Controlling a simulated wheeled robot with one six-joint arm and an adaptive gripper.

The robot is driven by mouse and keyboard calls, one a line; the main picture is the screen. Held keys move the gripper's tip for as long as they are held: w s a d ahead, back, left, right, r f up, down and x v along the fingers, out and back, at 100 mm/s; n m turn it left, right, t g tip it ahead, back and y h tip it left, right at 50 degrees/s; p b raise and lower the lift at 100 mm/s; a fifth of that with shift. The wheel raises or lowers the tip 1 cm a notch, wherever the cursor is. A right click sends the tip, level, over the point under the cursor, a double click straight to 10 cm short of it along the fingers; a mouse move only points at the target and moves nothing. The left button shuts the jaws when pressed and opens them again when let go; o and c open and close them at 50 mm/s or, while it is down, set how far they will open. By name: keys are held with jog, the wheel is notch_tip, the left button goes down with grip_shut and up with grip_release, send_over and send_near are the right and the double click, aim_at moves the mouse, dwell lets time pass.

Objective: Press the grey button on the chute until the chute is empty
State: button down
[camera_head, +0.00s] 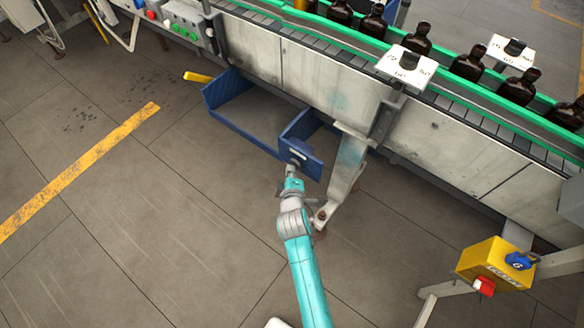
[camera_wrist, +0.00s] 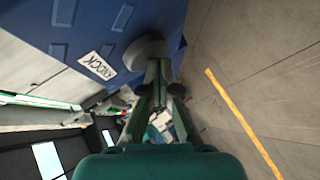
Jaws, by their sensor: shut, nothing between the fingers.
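The blue chute (camera_head: 225,92) sits low beside the conveyor, with a box-like blue end part (camera_head: 312,162). The bare part of its floor that I see holds no bottles; its far inside is partly hidden. In the wrist view the blue face (camera_wrist: 95,25) carries a white label reading KNOCK (camera_wrist: 97,66) and a round grey button (camera_wrist: 147,48). My gripper (camera_head: 292,178) is shut and empty at the front of this blue part. In the wrist view its fingertips (camera_wrist: 160,68) are right at the button's lower edge; I cannot tell whether they touch.
Amber bottles (camera_head: 468,65) stand in a row on the green-railed conveyor (camera_head: 345,42). A pale support leg (camera_head: 347,175) stands just right of my gripper. A yellow box (camera_head: 492,262) with a red switch is at the lower right. The floor at left is clear.

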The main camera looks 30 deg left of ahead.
jog(key=shift+s, duration=1.3)
jog(key=shift+s+a, duration=0.15)
jog(key=shift+s, duration=1.1)
jog(key=shift+s+a, duration=0.1)
jog(key=shift+s, duration=1.15)
